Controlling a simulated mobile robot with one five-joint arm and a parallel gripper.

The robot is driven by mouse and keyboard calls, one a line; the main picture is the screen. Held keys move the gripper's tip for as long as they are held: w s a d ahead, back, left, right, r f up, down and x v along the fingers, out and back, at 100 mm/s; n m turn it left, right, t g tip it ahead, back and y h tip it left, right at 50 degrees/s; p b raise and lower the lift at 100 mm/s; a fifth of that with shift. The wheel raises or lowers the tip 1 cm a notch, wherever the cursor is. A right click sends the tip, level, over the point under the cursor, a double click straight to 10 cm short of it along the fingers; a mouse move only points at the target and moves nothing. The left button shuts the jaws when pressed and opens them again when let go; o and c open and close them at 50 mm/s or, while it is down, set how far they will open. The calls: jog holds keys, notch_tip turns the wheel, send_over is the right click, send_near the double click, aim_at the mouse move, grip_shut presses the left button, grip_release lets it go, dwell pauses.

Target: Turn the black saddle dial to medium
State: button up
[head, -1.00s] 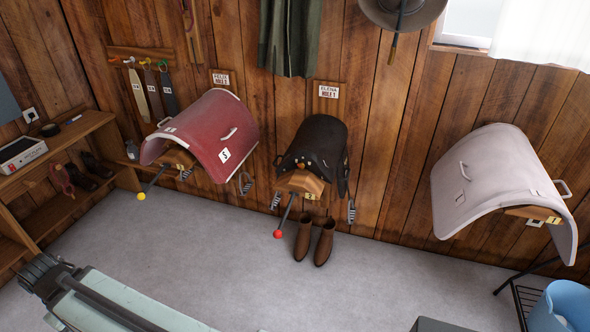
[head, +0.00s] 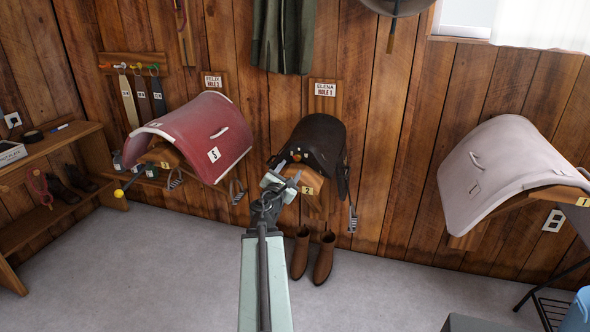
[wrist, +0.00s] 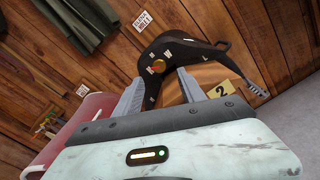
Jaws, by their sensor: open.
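The black saddle (head: 322,140) sits on a wooden rack marked 2, below a sign reading Elena. It also shows in the wrist view (wrist: 190,38). Its front carries a round orange-brown dial (wrist: 158,66) with several small white marks around it. I cannot read the marks or tell the dial's setting. My gripper (head: 282,181) is in front of the saddle's front end, with its jaws open. In the wrist view the two fingertips (wrist: 160,77) point toward the dial, one to each side of it in the picture. I cannot tell whether they touch it.
A red saddle cover (head: 205,135) with a yellow-knobbed lever (head: 119,193) is at left. A pale cover (head: 510,170) is at right. Brown boots (head: 312,256) stand below the black saddle. A wooden shelf (head: 50,145) is far left. The floor between is mostly clear.

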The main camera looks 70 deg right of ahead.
aim_at(297, 158)
jog(key=d, duration=0.7)
jog(key=shift+w+d, duration=0.3)
jog(key=shift+d, duration=0.1)
jog(key=shift+a, duration=0.1)
grip_shut()
